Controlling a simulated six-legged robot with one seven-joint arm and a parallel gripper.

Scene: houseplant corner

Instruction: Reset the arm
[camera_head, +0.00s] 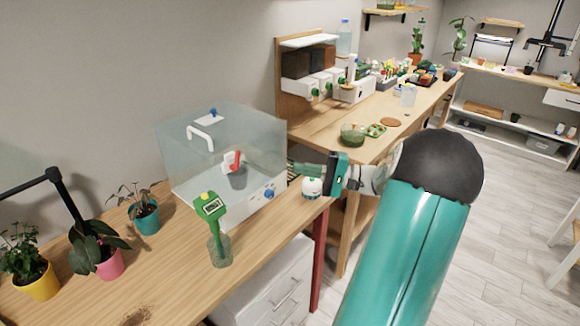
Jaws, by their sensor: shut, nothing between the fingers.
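My arm, teal with a black rounded joint, comes up from the bottom right and folds toward the middle of the picture. My gripper (294,174) is at the arm's left end, beside the right side of a clear box and above the bench (183,275). Its fingers are small and partly lost against the background, and they look shut with nothing between them. A small white round thing (312,188) shows just below the gripper. I cannot tell whether they touch.
The clear box (190,165) holds a pot with a red and white thing. A green meter (210,206) stands in a glass bottle (220,249) in front. Potted plants in yellow (42,283), pink (110,264) and teal (146,219) pots stand left. Open floor (500,230) lies right.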

